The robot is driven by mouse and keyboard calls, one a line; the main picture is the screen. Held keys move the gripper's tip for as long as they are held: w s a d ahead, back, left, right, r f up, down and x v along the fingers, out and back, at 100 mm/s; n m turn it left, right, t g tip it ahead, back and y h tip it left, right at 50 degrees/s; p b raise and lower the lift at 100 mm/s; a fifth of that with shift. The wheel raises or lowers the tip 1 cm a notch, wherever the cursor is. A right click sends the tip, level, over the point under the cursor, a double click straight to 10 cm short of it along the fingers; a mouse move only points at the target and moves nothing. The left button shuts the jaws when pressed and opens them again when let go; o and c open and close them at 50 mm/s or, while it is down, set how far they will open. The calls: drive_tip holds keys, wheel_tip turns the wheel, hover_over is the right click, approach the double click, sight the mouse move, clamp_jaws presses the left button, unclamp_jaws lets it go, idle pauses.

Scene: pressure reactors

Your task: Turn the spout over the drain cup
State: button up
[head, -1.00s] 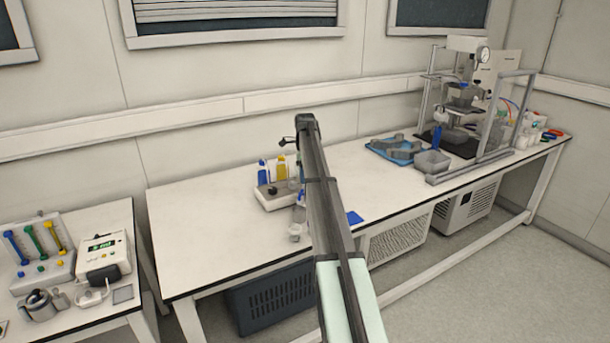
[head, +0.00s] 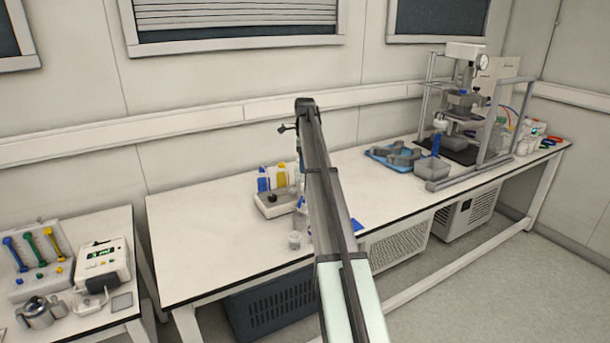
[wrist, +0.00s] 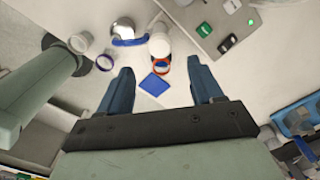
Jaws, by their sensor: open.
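My gripper (wrist: 162,82) is open and empty in the wrist view, its two blue fingers pointing down over the bench. Ahead of the fingers is a clear round vessel with a blue curved piece (wrist: 131,42) across it, which may be the spout. Beside it is a white round cap or bottle (wrist: 159,44) with a red ring below. A small clear cup (wrist: 80,42), perhaps the drain cup, lies further left; it also shows in the head view (head: 294,240). My gripper touches none of them. In the head view my arm hides most of this set-up.
A blue square pad (wrist: 154,85) lies flat between the fingertips' lines. A grey device (head: 277,203) with blue and yellow bottles stands behind. A blue tray (head: 380,155) and a framed press (head: 465,100) stand right. The bench's left part is clear.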

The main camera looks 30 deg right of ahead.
wheel_tip(320, 180, up, 6)
drive_tip(key=shift+f, duration=0.1)
idle(0.6)
